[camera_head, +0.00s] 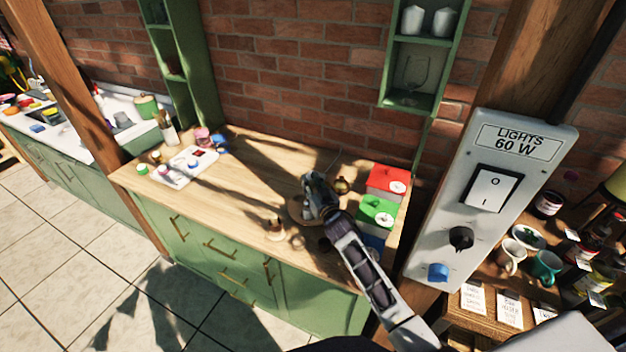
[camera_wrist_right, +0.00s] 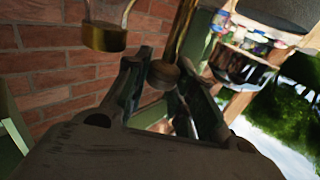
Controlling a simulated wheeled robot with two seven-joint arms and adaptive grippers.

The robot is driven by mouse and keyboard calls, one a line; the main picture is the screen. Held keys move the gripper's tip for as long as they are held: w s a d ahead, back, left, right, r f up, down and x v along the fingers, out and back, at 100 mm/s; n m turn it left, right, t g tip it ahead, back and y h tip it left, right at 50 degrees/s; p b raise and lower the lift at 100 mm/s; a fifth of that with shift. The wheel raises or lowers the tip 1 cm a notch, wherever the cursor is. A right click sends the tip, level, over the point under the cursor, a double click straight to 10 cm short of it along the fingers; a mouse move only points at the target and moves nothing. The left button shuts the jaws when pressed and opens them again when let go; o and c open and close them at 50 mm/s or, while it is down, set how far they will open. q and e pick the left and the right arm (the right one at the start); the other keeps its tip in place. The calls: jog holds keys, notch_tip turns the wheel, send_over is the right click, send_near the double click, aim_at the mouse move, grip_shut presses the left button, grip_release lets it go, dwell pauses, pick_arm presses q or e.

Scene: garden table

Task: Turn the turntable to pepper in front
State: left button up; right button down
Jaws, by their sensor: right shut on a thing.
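A round wooden turntable (camera_head: 297,211) sits on the wooden counter, mostly hidden under my right gripper (camera_head: 316,192). In the right wrist view my right gripper (camera_wrist_right: 165,75) is shut on a brass piece (camera_wrist_right: 164,73) with a thin stem. A second brass piece with a looped handle (camera_wrist_right: 105,37) hangs in view to its left, apart from the fingers. A round golden item (camera_head: 341,185) stands just right of the gripper in the head view. I cannot tell which item is the pepper or which way it faces. My left gripper is not in view.
Red (camera_head: 388,181), green (camera_head: 377,213) and blue boxes line the counter's right end. A small wooden item (camera_head: 275,229) stands near the front edge. A white tray (camera_head: 185,167) with small things lies at the left. The counter's middle is clear. A light-switch panel (camera_head: 492,195) stands at right.

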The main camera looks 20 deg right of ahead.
jog(key=shift+d, duration=0.15)
jog(key=c, duration=1.5)
grip_release()
jog(key=shift+o, duration=0.2)
jog(key=s, duration=0.7)
jog(key=shift+s+d, duration=0.2)
jog(key=shift+d, duration=0.25)
